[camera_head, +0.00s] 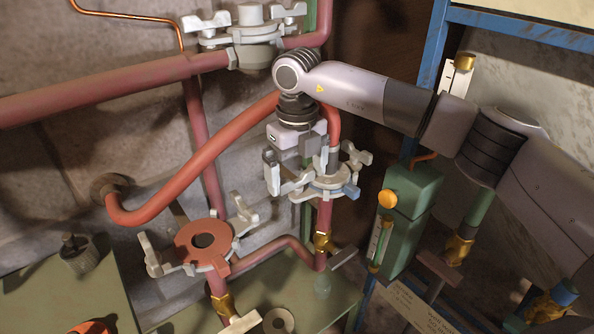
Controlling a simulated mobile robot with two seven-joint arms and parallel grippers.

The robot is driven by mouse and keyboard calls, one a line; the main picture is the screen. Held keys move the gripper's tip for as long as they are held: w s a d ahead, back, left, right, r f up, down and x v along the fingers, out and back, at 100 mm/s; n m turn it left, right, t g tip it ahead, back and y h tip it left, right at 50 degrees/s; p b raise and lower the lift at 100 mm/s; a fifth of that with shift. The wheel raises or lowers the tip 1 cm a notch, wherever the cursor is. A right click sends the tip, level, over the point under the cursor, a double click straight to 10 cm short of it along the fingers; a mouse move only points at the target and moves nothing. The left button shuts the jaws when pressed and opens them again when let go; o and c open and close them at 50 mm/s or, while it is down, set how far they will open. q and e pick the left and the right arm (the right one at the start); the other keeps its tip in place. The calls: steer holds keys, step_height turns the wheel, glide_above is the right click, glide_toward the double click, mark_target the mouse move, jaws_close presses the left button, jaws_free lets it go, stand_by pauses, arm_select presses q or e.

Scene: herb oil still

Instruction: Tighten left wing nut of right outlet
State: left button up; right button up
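The right outlet (327,182) is a pale clamped flange joint on a red pipe, right of centre. Its left wing nut (290,187) is pale grey and sits directly under my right gripper (286,166). Its right wing nut (357,161) stands clear of the gripper. My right gripper points down from the wrist, with its fingers at the left wing nut. The fingers and wing nut overlap in similar greys, so I cannot tell whether they grip it or only stand around it. My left gripper is not in view.
The left outlet flange (190,240) is open at the top, with wing nuts swung outward. A curved red pipe (185,180) passes left of my gripper. A green box with a gauge (413,205) and a blue frame (428,75) stand to the right. Another clamped joint (250,38) is above.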

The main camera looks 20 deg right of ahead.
mark_target(298, 176)
steer(key=shift+r, duration=3.6)
